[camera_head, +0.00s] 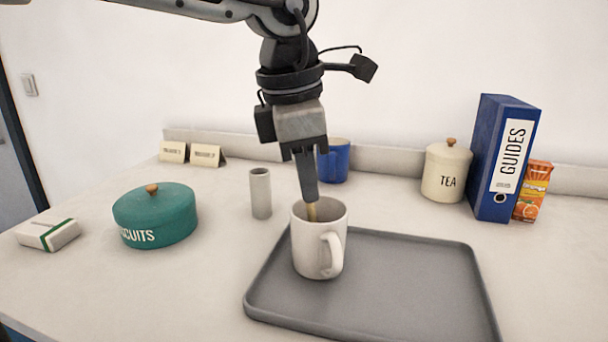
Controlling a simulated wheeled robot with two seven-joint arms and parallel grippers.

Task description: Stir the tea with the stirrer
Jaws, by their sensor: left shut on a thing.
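A white mug (316,252) stands upright on the left part of a grey tray (420,285), its handle turned towards the front right. My left gripper (308,190) points down just above the mug's mouth and is shut on a thin tan stirrer (312,212). The stirrer's lower end goes inside the mug and is hidden by its wall. The tea inside cannot be made out. My right gripper is not in view.
A grey cylinder holder (260,193) and a blue mug (335,161) stand behind the mug. A teal biscuit tin (156,215) and a small white box (47,234) are left. A tea canister (446,172), blue binder (500,155) and orange carton (532,192) stand back right. The tray's right half is clear.

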